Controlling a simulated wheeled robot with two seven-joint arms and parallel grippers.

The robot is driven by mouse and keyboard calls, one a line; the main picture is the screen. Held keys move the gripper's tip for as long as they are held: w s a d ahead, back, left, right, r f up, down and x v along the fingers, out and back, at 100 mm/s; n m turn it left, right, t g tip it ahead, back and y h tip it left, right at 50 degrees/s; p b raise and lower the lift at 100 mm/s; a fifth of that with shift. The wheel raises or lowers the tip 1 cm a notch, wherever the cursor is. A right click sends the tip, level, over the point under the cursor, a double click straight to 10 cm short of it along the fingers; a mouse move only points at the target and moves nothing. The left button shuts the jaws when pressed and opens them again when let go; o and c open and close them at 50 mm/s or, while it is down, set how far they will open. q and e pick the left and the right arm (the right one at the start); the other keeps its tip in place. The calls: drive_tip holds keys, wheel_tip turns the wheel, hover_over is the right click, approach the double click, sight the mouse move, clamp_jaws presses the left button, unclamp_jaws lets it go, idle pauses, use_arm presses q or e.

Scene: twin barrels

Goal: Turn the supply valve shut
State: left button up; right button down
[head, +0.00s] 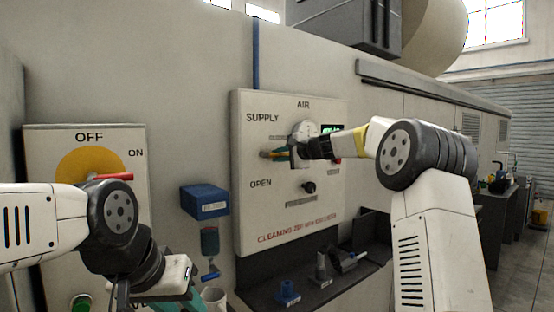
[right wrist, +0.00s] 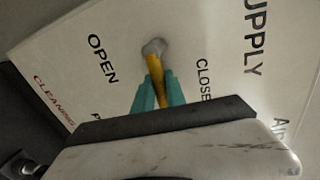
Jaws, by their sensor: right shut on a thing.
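The supply valve has a yellow lever (right wrist: 155,72) on a grey hub (right wrist: 154,47), on the white air panel (head: 262,215). In the right wrist view the lever runs from the hub down between the teal fingers of my right gripper (right wrist: 158,97), which is shut on it. The OPEN label (right wrist: 102,59) is left of the lever and the CLOSE label (right wrist: 203,79) is right of it. In the head view my right gripper (head: 271,154) is below the SUPPLY label and hides much of the valve. My left gripper (head: 188,302) is low at the left, partly cut off.
A round gauge (head: 305,129) and a dark knob (head: 309,187) are on the panel. A blue box (head: 205,200) is on the wall to its left. A dark shelf (head: 318,290) with small nozzles juts out below. An OFF/ON switch panel (head: 133,143) is at the far left.

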drive_tip(key=shift+r+n, duration=0.15)
drive_tip(key=shift+n, duration=0.25)
drive_tip(key=c, duration=1.4)
unclamp_jaws()
drive_tip(key=shift+o, duration=0.2)
drive_tip(key=shift+s, duration=0.1)
drive_tip(key=v, duration=0.7)
drive_tip(key=shift+s+d, duration=0.15)
drive_tip(key=shift+s, duration=0.15)
drive_tip(key=shift+r, duration=0.1)
